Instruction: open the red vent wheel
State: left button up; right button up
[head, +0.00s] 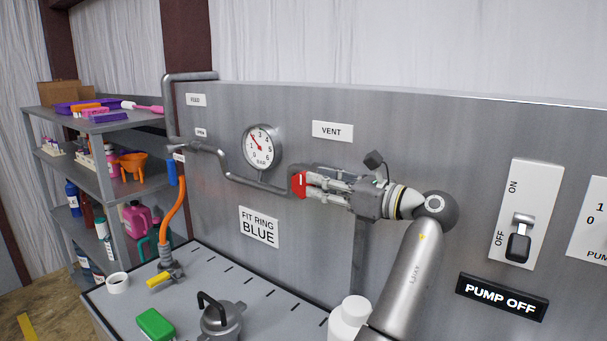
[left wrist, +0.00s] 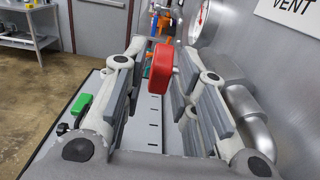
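The red vent wheel (head: 299,185) sits on the pipe under the VENT label, seen edge-on in the head view. In the left wrist view the wheel (left wrist: 161,68) shows ahead, in the gap between the finger ends. My left gripper (head: 308,186) reaches it from the right, its fingertips at the wheel. The fingers (left wrist: 158,75) are spread apart. The right finger looks close to the wheel, with a gap on the left; I cannot tell if either touches. My right gripper is not in view.
A pressure gauge (head: 259,147) is on the panel left of the VENT label (head: 332,131). A grey pipe (head: 232,178) runs along the panel. Below, the bench (head: 250,270) holds a green block (head: 156,324), a lidded grey pot (head: 220,320) and a white jug (head: 349,318).

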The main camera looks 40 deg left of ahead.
aim_at(304, 178)
pick_arm(q)
jog(key=a+p, duration=0.1)
jog(key=a, duration=0.3)
jog(key=shift+a, duration=0.15)
jog(key=shift+s+a, duration=0.15)
jog(key=shift+a, duration=0.35)
jog(key=shift+f, duration=0.1)
grip_shut()
jog(key=shift+p, duration=0.3)
